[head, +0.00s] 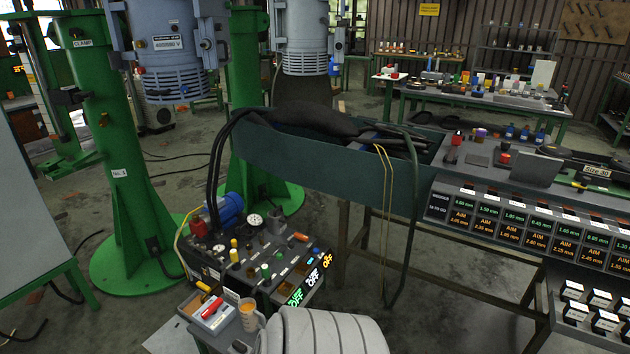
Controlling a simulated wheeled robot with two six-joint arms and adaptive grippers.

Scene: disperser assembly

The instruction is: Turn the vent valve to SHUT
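A dark control unit (250,287) stands low in the middle of the head view. Its top carries several small knobs and fittings, among them a yellow one (233,243), a green one (265,271) and an orange one (301,237). I cannot tell which is the vent valve, and the small labels are too small to read. Neither gripper is in view.
Green columns (117,160) rise behind at left. A long bench (500,208) with labelled bins fills the right.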

